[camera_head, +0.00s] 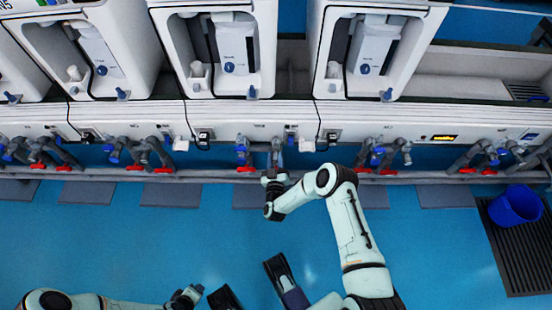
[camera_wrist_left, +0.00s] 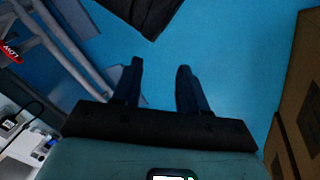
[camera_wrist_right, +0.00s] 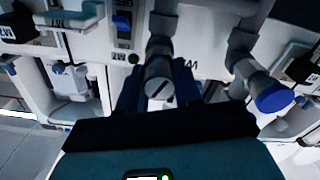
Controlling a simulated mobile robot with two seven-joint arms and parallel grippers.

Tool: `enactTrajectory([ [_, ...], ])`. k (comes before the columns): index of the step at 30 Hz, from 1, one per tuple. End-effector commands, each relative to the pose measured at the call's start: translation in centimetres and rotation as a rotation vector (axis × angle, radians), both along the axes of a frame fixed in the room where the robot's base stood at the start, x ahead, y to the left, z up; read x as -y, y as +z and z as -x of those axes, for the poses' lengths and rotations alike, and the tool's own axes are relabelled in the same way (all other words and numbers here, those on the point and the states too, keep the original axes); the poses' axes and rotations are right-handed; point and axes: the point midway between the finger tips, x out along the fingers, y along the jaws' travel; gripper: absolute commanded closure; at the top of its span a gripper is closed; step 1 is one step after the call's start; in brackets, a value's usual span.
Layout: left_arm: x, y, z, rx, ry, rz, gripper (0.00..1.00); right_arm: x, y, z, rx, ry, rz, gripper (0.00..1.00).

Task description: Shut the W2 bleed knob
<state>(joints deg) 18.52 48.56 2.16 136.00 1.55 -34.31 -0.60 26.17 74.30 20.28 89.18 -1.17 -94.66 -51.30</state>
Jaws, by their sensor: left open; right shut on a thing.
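The W2 bleed knob appears to be the grey round end with a dark slot (camera_wrist_right: 158,88) in the right wrist view, below a pipe and beside a partly covered label. My right gripper (camera_wrist_right: 160,76) is shut on it, one dark finger on each side. In the head view my right gripper (camera_head: 276,168) reaches the pipework under the middle white unit, and its wrist hides most of the knob. My left gripper (camera_wrist_left: 158,68) is open and empty over the blue floor. In the head view the left gripper (camera_head: 190,294) is low at the bottom.
A blue-capped valve (camera_wrist_right: 272,97) sits close to the right of my right gripper. A red handle (camera_head: 246,169) is just left of it in the head view. A grey rail runs below the valves.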

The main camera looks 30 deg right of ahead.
Motion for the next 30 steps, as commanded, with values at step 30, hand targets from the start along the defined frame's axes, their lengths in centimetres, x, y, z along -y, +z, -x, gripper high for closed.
enactTrajectory([
  [30,0.6,0.7,1.2,-0.033,-0.013,0.016,0.57,0.2,0.2,0.0,0.494,0.000,-0.790,0.96],
])
